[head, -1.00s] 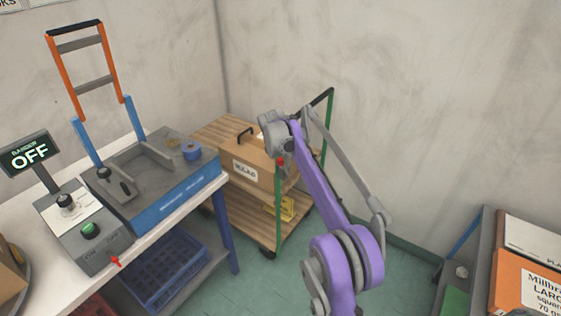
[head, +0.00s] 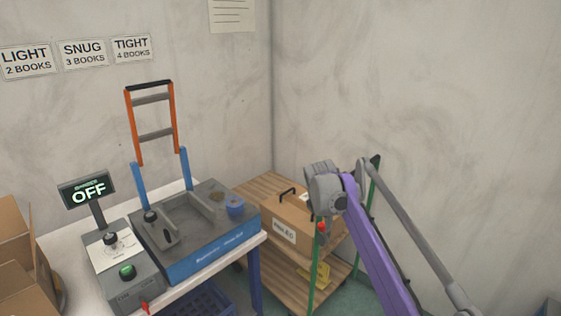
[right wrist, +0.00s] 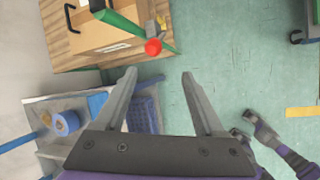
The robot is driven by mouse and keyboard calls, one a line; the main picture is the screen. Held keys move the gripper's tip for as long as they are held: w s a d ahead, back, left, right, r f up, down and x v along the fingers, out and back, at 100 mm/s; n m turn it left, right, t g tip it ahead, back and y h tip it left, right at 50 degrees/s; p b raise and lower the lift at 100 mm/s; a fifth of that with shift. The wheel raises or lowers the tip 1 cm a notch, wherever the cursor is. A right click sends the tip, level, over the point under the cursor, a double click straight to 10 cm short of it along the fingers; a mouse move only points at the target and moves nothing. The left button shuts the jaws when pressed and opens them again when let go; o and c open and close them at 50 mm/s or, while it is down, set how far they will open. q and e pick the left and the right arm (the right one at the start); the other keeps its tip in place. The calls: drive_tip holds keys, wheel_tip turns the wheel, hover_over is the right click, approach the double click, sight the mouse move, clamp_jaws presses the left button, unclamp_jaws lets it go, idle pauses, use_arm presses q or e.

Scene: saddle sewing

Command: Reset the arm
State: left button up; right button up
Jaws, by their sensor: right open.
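My right arm (head: 368,225) rises from the lower right in the head view, purple with a grey end (head: 325,188) in front of the wooden cart. Its fingers cannot be made out there. In the right wrist view my right gripper (right wrist: 159,75) has its two grey fingers spread wide with nothing between them. A red knob by a green cart post shows just beyond the fingertips in that view; whether it is near them in depth I cannot tell.
A wooden cart with green posts (head: 315,270) holds a cardboard box (head: 290,222) in the corner. Left of it, a white table (head: 70,245) bears a blue-and-grey press (head: 210,262), a control box (head: 125,275) and an OFF display (head: 87,189). Green floor (right wrist: 230,60) is open right of the cart.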

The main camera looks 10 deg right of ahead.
drive_tip(key=s+a+r+m+y+p, duration=0.1)
drive_tip(key=s+a+r+m+p, duration=0.1)
drive_tip(key=s+m, duration=1.5)
drive_tip(key=s+a+f+m, duration=0.1)
drive_tip(key=s+f, duration=0.4)
drive_tip(key=s, duration=0.7)
drive_tip(key=s+f+m+y+p, duration=0.1)
drive_tip(key=s+f+m, duration=0.3)
drive_tip(key=s, duration=0.9)
wheel_tip(320, 180, down, 2)
drive_tip(key=shift+a+f+t, duration=0.1)
drive_tip(key=shift+a+t, duration=0.2)
drive_tip(key=shift+a, duration=0.1)
